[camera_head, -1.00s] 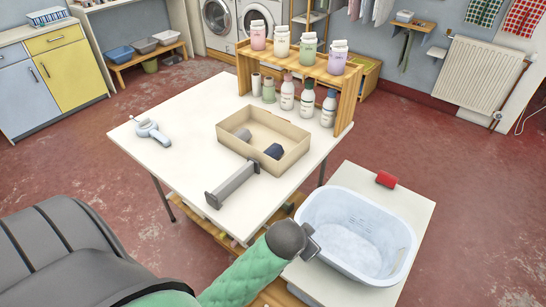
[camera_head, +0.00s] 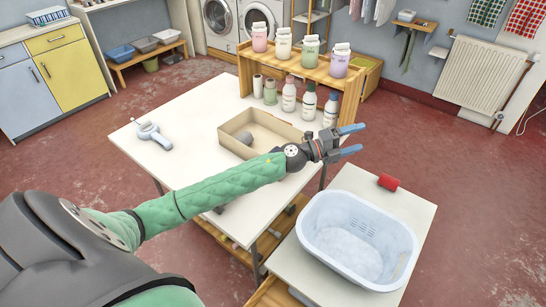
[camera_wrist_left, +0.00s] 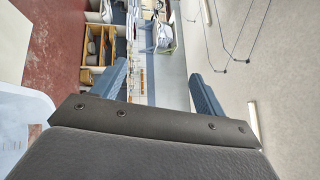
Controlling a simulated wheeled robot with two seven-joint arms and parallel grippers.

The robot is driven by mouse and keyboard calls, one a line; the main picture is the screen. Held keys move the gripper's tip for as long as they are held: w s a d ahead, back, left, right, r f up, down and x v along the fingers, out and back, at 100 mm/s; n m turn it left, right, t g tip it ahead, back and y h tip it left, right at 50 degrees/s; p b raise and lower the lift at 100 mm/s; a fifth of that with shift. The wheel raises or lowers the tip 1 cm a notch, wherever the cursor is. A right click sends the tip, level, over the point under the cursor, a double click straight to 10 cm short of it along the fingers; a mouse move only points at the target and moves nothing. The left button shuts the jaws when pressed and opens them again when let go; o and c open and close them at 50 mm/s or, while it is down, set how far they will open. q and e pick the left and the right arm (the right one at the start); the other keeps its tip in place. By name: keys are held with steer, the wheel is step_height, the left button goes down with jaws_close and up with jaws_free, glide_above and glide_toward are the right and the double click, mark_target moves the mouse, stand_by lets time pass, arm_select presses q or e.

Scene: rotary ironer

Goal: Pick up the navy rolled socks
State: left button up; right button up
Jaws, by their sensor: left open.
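My left arm reaches across the table from the left in the head view. Its gripper (camera_head: 358,139) is open and empty, its blue fingers apart, in the air right of the cardboard box (camera_head: 278,124). The left wrist view shows the two fingers spread wide (camera_wrist_left: 160,85) with nothing between them. The navy rolled socks are not visible now; my forearm covers the box's front right part, where they lay a second ago. A grey roll (camera_head: 244,138) shows in the box's left part. My right gripper is not in view.
The white table (camera_head: 185,115) holds a grey-white handheld tool (camera_head: 152,134) at left. A wooden shelf (camera_head: 350,95) with bottles stands behind the box. A pale laundry basket (camera_head: 358,240) and a red roll (camera_head: 388,182) sit on the lower right stand.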

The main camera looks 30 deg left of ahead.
arm_select(q)
steer(key=a+f+m+g+y, duration=0.3)
steer(key=a+g, duration=0.1)
steer(key=a, duration=0.4)
steer(key=w+a+f+m+g+y, duration=0.1)
steer(key=a+f+m+g+y, duration=0.2)
steer(key=a, duration=0.6)
steer(key=a+f+m+g+y+p, duration=0.1)
steer(key=a+f+m+g+y, duration=0.2)
steer(key=a, duration=0.6)
steer(key=shift+w+f+g, duration=0.15)
steer(key=shift+w+g, duration=0.15)
steer(key=shift+g, duration=0.9)
steer(key=s+a, duration=0.1)
steer(key=s+f+g+y, duration=0.1)
steer(key=s+a+g+y, duration=0.1)
steer(key=s, duration=0.1)
steer(key=shift+a+f, duration=0.2)
steer(key=shift+a, duration=0.15)
steer(key=shift+p+x, duration=0.45)
steer(key=shift+x, duration=0.85)
steer(key=p+x, duration=0.2)
steer(key=x, duration=0.2)
steer(key=shift+a+f, duration=0.1)
steer(key=shift+f, duration=0.45)
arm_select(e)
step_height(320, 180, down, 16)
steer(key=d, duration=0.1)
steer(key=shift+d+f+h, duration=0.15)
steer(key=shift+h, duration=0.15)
